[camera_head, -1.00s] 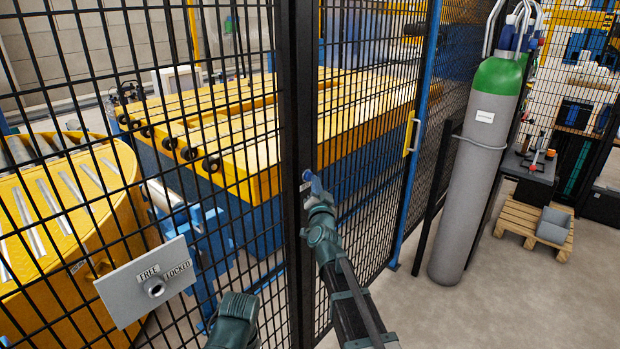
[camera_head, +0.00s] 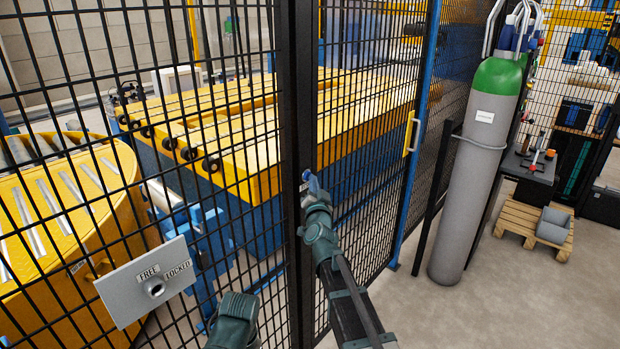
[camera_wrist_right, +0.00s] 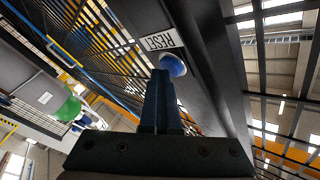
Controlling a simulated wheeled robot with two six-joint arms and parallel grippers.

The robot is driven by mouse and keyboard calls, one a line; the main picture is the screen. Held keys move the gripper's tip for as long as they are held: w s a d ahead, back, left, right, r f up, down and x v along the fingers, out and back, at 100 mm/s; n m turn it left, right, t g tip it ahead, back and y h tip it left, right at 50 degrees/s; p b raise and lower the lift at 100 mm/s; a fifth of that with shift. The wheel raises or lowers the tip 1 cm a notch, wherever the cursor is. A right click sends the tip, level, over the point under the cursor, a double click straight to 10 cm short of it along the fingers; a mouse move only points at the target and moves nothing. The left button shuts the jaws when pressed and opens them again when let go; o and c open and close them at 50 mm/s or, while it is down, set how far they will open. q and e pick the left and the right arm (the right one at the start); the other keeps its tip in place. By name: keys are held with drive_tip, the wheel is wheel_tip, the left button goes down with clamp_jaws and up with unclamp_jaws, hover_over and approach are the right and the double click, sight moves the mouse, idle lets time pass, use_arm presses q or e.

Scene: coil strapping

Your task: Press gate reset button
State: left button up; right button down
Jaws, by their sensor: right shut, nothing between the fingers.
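The blue round reset button (camera_wrist_right: 174,64) sits on a dark post beside a white RESET label (camera_wrist_right: 161,41) in the right wrist view. My right gripper (camera_wrist_right: 161,74) is shut and empty, and its fingertips overlap the button's left edge in that view. I cannot tell whether they touch it. In the head view my right gripper (camera_head: 312,185) is up at the dark fence post (camera_head: 298,120), and I cannot make out the button clearly there. A green-grey part of my left arm shows at the bottom, but its gripper is not visible.
Black mesh fence stands on both sides of the post, with yellow machinery (camera_head: 250,110) behind it. A grey FREE/LOCKED plate (camera_head: 130,300) is at lower left. A grey gas cylinder with a green shoulder (camera_head: 475,190) stands right.

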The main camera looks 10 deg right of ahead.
idle(0.3)
drive_tip(key=shift+s+d, duration=0.55)
drive_tip(key=shift+s, duration=0.1)
drive_tip(key=s+d, duration=0.1)
drive_tip(key=s, duration=0.1)
drive_tip(key=s+d, duration=0.2)
idle(0.5)
idle(0.4)
